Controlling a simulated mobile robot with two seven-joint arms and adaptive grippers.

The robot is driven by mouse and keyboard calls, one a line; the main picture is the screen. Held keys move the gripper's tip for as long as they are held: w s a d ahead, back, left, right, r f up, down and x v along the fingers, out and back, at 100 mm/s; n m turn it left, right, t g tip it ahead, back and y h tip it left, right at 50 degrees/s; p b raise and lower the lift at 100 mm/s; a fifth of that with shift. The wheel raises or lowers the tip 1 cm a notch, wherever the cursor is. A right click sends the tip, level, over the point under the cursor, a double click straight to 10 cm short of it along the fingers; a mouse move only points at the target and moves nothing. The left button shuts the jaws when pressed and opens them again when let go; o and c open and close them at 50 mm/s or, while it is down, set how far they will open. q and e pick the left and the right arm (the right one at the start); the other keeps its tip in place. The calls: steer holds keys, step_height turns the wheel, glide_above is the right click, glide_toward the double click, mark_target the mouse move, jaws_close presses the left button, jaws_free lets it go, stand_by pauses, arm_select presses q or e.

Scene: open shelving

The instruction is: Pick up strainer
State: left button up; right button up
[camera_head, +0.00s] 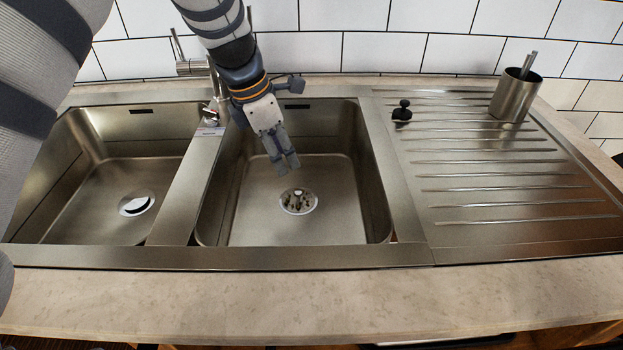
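A round metal drain piece with dark holes, which looks like a strainer (298,201), sits in the floor of the middle basin. A small black knobbed piece (402,110), perhaps a stopper or strainer handle, stands on the drainboard. My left gripper (283,167) points down into the middle basin, above and slightly left of the drain in the picture, apparently not touching it. Its fingers look close together, with nothing visible between them; whether they are open or shut is unclear. My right gripper is not in view.
The left basin (75,190) holds a round drain cover (137,205). A faucet (195,67) stands behind the basins, near my arm. A metal cup (514,97) with a utensil stands at the back of the ribbed drainboard (500,215). The front counter (300,300) is clear.

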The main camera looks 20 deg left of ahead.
arm_select(q)
glide_above(298, 192)
steer(key=s+a, duration=0.1)
steer(key=s, duration=0.1)
steer(key=f, duration=0.5)
steer(key=shift+s+a+f+b, duration=0.1)
steer(key=shift+s+b, duration=0.1)
steer(key=shift+b, duration=0.1)
steer(key=x, duration=0.3)
steer(key=w+x, duration=0.1)
steer(key=x, duration=0.2)
steer(key=shift+f+b, duration=0.1)
steer(key=shift+b, duration=0.2)
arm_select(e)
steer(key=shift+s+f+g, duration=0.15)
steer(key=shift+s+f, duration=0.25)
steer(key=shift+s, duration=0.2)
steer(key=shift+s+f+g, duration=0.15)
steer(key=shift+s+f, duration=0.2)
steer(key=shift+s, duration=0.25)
arm_select(q)
steer(key=shift+c, duration=0.4)
jaws_close()
